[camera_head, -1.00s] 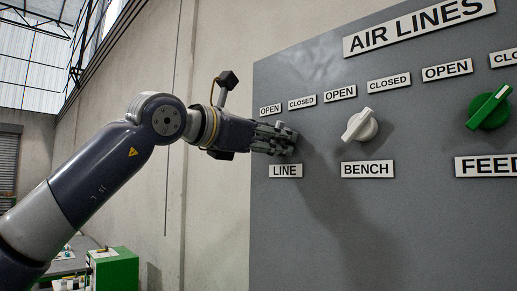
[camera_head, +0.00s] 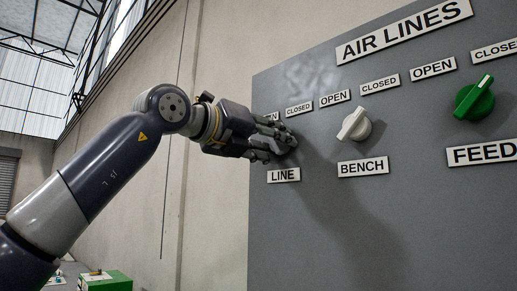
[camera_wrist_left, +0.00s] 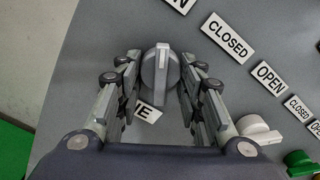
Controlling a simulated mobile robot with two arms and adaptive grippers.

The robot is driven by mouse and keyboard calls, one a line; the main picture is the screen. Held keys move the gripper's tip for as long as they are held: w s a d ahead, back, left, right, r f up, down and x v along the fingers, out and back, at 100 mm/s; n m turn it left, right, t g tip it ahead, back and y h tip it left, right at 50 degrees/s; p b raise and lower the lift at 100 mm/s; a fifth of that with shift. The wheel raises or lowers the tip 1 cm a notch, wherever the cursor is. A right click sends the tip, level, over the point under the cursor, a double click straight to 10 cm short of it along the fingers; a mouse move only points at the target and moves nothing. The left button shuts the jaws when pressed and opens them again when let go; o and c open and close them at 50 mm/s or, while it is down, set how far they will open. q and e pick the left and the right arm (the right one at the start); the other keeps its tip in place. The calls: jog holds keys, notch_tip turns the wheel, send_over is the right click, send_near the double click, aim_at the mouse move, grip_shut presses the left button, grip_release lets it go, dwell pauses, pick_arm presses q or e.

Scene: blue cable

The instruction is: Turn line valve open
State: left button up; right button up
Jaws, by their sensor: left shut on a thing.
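The line valve is a grey round knob (camera_wrist_left: 161,75) with a raised ridge and a pale mark. In the left wrist view it sits between my two fingers, its ridge pointing up the picture, a little left of the cut-off OPEN label (camera_wrist_left: 181,3). Its CLOSED label (camera_wrist_left: 227,37) lies farther right. My left gripper (camera_head: 286,144) is shut on this knob, with the fingers on both sides of the ridge. In the head view the fingers hide the knob, above the LINE label (camera_head: 283,175). My right gripper is not in view.
The grey panel (camera_head: 330,225) also carries a white BENCH knob (camera_head: 354,124) close to the right of my gripper, and a green FEED knob (camera_head: 475,98) farther right. A green box (camera_head: 105,283) stands low at the left. The panel below the labels is bare.

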pick_arm(q)
jog(key=shift+s+r+n+b, duration=0.15)
jog(key=shift+n+b, duration=0.25)
jog(key=shift+n, duration=0.9)
jog(key=shift+r, duration=0.1)
jog(key=o, duration=0.9)
jog(key=shift+o, duration=0.8)
jog(key=v, duration=1.2)
